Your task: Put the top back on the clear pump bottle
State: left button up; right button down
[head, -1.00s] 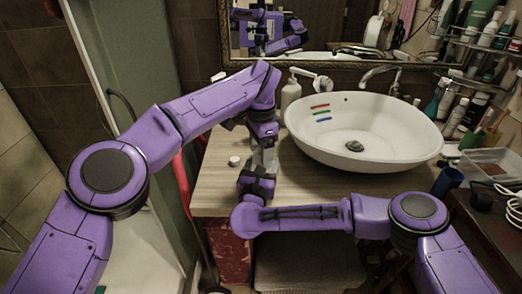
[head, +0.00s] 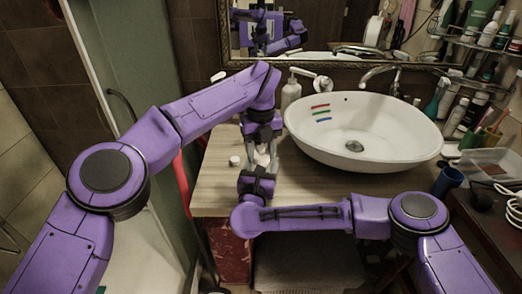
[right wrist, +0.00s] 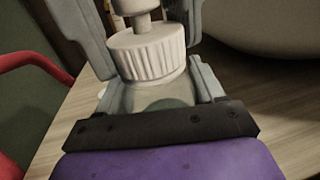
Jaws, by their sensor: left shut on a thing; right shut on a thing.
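The clear pump bottle (right wrist: 165,96) stands upright near the counter's front edge, between the fingers of my right gripper (right wrist: 160,98). The white pump top (right wrist: 150,52), with a ribbed collar, sits upright at the bottle's neck. I cannot tell how tightly it is seated. My left gripper (head: 262,150) reaches down from above, its grey fingers on both sides of the top and shut on it. In the head view my right gripper (head: 259,172) is low at the front, shut on the bottle. The grippers hide most of the bottle there.
A small white round piece (head: 235,161) lies on the wooden counter (head: 215,185) to the left. The white basin (head: 365,150) stands close on the right. A white pump bottle (head: 291,90) stands behind, and a blue cup (head: 447,181) is at far right.

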pick_arm(q)
jog(key=m, duration=0.9)
jog(key=shift+m, duration=0.3)
jog(key=m, duration=0.5)
jog(key=o, duration=1.2)
jog(key=shift+o, duration=0.2)
notch_tip(320, 180, up, 7)
jog(key=shift+r, duration=0.2)
